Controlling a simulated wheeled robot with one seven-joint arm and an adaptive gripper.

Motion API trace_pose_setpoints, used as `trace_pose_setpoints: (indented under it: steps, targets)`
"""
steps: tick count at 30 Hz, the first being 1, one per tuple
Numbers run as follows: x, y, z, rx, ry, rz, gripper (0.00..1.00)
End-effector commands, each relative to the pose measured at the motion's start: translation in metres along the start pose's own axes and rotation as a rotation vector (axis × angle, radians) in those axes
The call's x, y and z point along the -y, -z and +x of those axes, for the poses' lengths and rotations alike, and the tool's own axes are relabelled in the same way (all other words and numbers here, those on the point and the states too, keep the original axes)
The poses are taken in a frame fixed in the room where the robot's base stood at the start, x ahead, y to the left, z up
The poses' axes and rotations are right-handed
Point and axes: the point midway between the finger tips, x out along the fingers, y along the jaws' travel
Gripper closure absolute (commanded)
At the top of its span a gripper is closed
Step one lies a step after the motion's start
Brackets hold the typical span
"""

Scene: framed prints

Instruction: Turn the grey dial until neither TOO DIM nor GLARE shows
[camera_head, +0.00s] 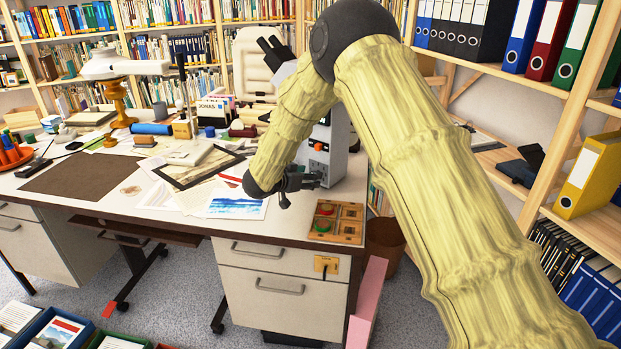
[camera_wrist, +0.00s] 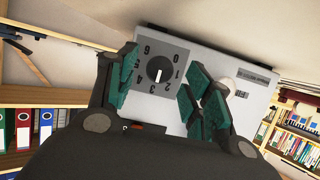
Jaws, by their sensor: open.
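A dark round dial (camera_wrist: 159,69) with a white pointer sits on a grey plate printed 0 to 6, upside down in the wrist view. Its pointer lies between 2 and 3. The plate is on the pale grey device (camera_wrist: 205,55), whose body also shows behind my arm in the head view (camera_head: 340,145). My gripper (camera_wrist: 160,88) is open; its teal-padded fingers are on either side of the dial in the picture, and contact cannot be told. In the head view my gripper (camera_head: 300,184) is low in front of the device. No TOO DIM or GLARE wording is legible.
A wooden tray (camera_head: 336,222) with red and green round pieces lies at the desk's front right edge. A blue print (camera_head: 238,206) lies left of my gripper. Books, papers and a lamp (camera_head: 115,66) crowd the back of the desk. Shelves (camera_head: 565,95) stand right.

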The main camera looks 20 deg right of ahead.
Motion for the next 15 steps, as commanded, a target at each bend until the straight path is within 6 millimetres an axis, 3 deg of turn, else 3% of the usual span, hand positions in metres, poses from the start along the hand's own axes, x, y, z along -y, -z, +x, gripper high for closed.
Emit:
trace_pose_setpoints:
  steps: [6,15]
  targets:
    - [0.0,-0.001,0.018,0.001,0.0,0.0,0.49]
    - [0.0,0.0,0.021,0.0,0.0,0.0,0.49]
